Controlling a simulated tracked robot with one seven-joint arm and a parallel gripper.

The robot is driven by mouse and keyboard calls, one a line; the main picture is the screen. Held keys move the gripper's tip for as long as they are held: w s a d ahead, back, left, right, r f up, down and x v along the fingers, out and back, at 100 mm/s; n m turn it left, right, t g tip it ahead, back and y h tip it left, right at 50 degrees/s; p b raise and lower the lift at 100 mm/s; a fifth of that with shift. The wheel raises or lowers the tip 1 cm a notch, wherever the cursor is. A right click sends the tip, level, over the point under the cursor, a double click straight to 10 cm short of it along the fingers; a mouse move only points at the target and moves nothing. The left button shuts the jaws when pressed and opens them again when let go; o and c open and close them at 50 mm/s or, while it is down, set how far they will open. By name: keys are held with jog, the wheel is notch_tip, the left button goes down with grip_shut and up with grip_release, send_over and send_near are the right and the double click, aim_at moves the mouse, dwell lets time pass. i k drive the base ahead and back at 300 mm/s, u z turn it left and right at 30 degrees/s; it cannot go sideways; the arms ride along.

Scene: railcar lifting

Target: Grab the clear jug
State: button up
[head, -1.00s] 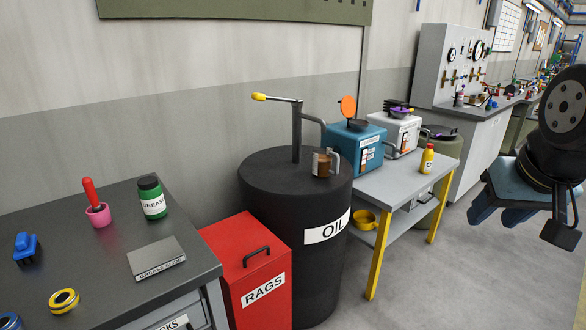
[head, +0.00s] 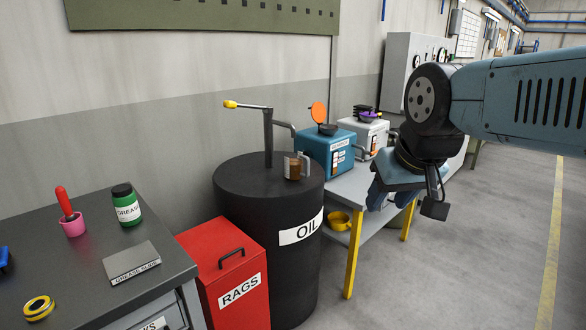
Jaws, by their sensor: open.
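The clear jug (head: 292,167) stands upright on top of the black oil drum (head: 262,225), under the pump spout. It is see-through, holds brown liquid, and has a handle on its right side. My gripper (head: 383,200) is at the right of the head view, pointing down, open and empty. It is to the right of the drum and apart from the jug, in front of the grey side table. My arm hides part of that table and the wall panel behind.
The pump (head: 268,135) with a yellow-tipped lever rises beside the jug. A red rags bin (head: 222,275) stands left of the drum. A bench (head: 75,285) holds a grease tin (head: 126,205). A side table (head: 350,205) carries a blue box (head: 327,150). Floor at right is clear.

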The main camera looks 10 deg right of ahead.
aim_at(294, 156)
jog(key=u, duration=0.05)
jog(key=i, duration=1)
jog(key=z, duration=0.05)
